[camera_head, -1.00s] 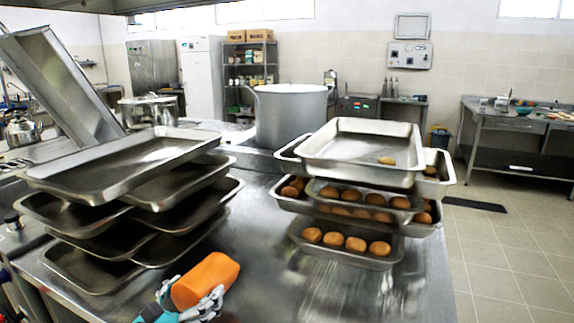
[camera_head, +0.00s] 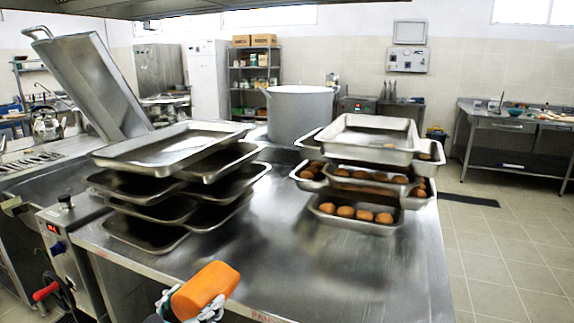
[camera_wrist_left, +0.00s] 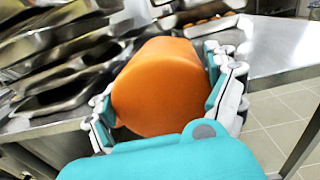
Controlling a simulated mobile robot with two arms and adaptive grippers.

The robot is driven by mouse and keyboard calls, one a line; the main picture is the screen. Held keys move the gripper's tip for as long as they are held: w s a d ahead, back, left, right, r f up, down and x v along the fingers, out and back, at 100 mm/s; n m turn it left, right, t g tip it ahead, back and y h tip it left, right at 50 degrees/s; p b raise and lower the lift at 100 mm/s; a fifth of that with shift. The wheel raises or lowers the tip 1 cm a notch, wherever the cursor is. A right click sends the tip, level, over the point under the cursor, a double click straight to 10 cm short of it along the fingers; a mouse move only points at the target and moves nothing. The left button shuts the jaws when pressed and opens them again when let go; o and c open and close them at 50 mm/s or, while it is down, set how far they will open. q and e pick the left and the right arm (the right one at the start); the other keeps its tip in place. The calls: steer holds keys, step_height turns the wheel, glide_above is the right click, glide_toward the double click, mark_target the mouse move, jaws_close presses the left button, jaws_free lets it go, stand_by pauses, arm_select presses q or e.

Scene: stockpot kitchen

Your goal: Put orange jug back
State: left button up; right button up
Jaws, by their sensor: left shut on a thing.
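The orange jug (camera_head: 205,290) is at the bottom of the head view, in front of the steel table's near edge. My left gripper (camera_head: 190,312) is shut on it. In the left wrist view the jug (camera_wrist_left: 160,88) fills the middle, with the teal and white fingers of my left gripper (camera_wrist_left: 170,100) on both its sides. Its lower part is hidden by the gripper. My right gripper is not in view.
The steel table (camera_head: 290,250) has a clear middle. Stacked empty trays (camera_head: 170,150) stand at its left, and trays with brown buns (camera_head: 355,212) at its right. A large pot (camera_head: 298,115) stands behind. A control panel with a red handle (camera_head: 46,291) is at lower left.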

arm_select(q)
steer(key=shift+s+d+f+y+p, duration=0.3)
steer(key=shift+s+d+f+y, duration=0.1)
steer(key=shift+s+d+f, duration=0.5)
steer(key=s+a+n+t+y+p, duration=0.1)
steer(key=s+n+y, duration=0.3)
steer(key=s, duration=1.1)
steer(key=shift+a+f+y+p, duration=0.45)
steer(key=shift+a+y+p, duration=0.2)
steer(key=shift+y+p, duration=0.3)
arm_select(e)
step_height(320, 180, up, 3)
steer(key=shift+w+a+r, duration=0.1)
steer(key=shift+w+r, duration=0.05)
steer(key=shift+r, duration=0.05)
